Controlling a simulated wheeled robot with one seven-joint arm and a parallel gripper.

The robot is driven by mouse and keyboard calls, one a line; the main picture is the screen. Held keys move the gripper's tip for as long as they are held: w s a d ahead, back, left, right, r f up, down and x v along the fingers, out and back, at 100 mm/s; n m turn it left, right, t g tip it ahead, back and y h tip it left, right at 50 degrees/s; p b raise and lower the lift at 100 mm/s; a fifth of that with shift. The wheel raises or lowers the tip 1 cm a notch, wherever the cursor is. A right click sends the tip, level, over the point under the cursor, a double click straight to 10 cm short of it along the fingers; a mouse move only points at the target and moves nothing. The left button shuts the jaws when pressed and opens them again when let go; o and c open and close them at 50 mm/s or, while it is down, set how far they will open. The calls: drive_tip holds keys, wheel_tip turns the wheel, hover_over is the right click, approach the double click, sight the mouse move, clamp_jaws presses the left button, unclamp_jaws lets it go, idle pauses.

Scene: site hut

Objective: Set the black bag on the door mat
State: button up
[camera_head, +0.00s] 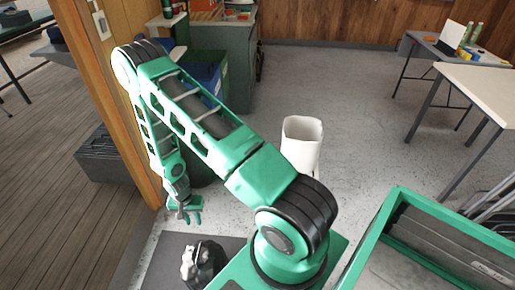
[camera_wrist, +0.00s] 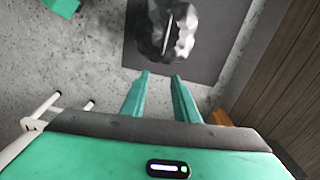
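The black bag (camera_head: 203,262), shiny and crumpled, lies on the dark grey door mat (camera_head: 158,262) at the bottom of the head view. In the wrist view the bag (camera_wrist: 180,35) is at the top, with bare mat (camera_wrist: 207,65) around its lower side. My gripper (camera_head: 187,214) hangs above the floor near the mat's far edge in the head view. In the wrist view my gripper (camera_wrist: 160,75) has two green fingers apart with nothing between them. The bag is beyond the fingertips, apart from them. The head view's bottom edge cuts off part of the mat.
A wooden door post (camera_head: 118,95) stands left of my arm, with a dark grey box (camera_head: 103,160) beyond it on the decking. A white bin (camera_head: 302,143) stands on the floor behind my arm. A blue bin (camera_head: 203,78) and a green cabinet (camera_head: 238,60) are farther back.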

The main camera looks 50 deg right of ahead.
drive_tip(key=s+d+r+n, duration=0.1)
drive_tip(key=d+r, duration=0.3)
drive_tip(key=r, duration=0.6)
drive_tip(key=s+d+r+h, duration=0.15)
drive_tip(key=d+r, duration=0.35)
drive_tip(key=r, duration=0.6)
drive_tip(key=s+d+r+n+y, duration=0.1)
drive_tip(key=d+r, duration=0.3)
drive_tip(key=r, duration=0.6)
drive_tip(key=s+r, duration=0.8)
drive_tip(key=s, duration=0.3)
drive_tip(key=s+r+n+y, duration=0.1)
drive_tip(key=s+r, duration=0.8)
drive_tip(key=s, duration=0.3)
drive_tip(key=shift+a+n, duration=0.25)
drive_tip(key=shift+n, duration=0.05)
drive_tip(key=shift+r, duration=0.1)
